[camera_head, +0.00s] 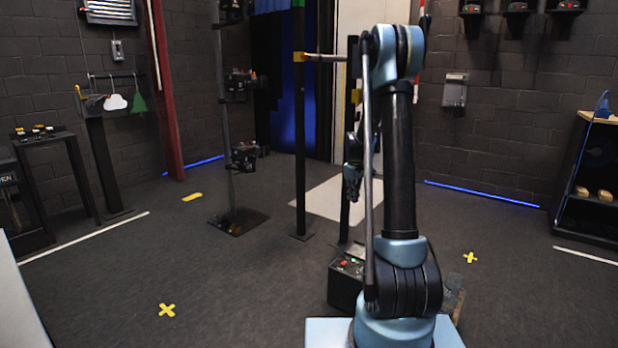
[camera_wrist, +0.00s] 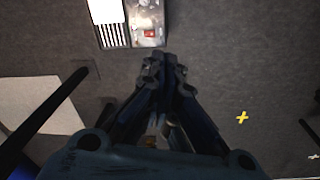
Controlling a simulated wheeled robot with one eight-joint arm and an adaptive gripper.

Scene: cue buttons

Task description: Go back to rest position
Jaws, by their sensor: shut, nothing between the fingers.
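My gripper (camera_head: 352,180) hangs from my arm in the middle of the head view, partly hidden behind the arm's long rod. In the wrist view its two fingers (camera_wrist: 166,62) are together, with nothing between them. A dark button box (camera_head: 343,290) stands low behind my arm's base, with a red and a green button on top. My arm hides its right part. In the wrist view a box with a red button (camera_wrist: 149,33) lies just beyond the fingertips, apart from them in the picture.
A dark post (camera_head: 299,150) and a post with several devices (camera_head: 228,120) stand left of my arm. A button table (camera_head: 38,135) is at the far left, a shelf (camera_head: 590,180) at the right. Yellow crosses (camera_head: 167,310) mark open floor.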

